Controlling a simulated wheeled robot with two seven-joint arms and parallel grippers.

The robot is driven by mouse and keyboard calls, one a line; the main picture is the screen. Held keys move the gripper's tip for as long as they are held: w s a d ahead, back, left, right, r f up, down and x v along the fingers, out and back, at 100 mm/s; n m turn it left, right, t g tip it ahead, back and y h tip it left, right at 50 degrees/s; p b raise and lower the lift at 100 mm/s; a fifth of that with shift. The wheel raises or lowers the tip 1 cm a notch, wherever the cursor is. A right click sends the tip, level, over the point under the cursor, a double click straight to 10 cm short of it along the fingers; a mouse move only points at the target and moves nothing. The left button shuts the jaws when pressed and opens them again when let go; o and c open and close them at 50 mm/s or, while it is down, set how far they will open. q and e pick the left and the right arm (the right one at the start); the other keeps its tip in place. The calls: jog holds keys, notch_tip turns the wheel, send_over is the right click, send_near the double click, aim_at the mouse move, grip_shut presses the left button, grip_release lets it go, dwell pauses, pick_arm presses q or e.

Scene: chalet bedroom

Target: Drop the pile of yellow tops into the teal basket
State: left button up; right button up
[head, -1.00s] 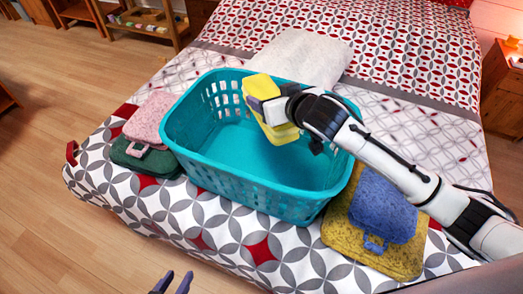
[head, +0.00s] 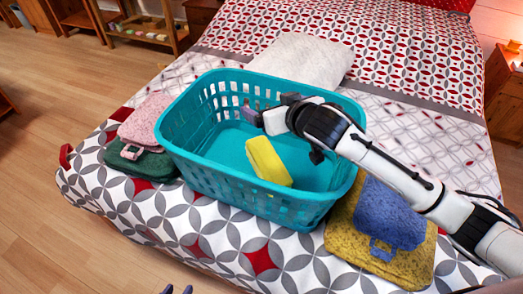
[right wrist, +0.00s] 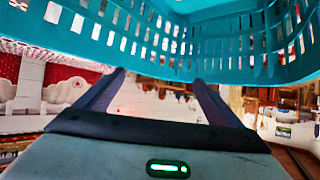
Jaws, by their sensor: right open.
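The teal basket (head: 185,165) stands upright on the bed. The yellow pile of tops (head: 267,160) is inside the basket's outline, tilted, below my right gripper and apart from it. I cannot tell whether it rests on the basket floor or is still falling. My right gripper (head: 268,107) is open and empty over the basket. The right wrist view shows its two spread fingers (right wrist: 157,95) with nothing between them, and the basket wall (right wrist: 180,40) across the top. Only the fingertips of my left gripper (head: 178,290) show at the bottom edge, apart and empty.
Left of the basket, a pink folded piece (head: 150,120) lies on a dark green one (head: 140,164). Right of it, a blue folded piece (head: 388,212) lies on a mustard one (head: 405,268). A white folded blanket (head: 303,58) lies behind. Wooden floor (head: 60,120) is left of the bed.

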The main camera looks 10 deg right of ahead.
jog(key=v, duration=1)
jog(key=shift+s, duration=0.2)
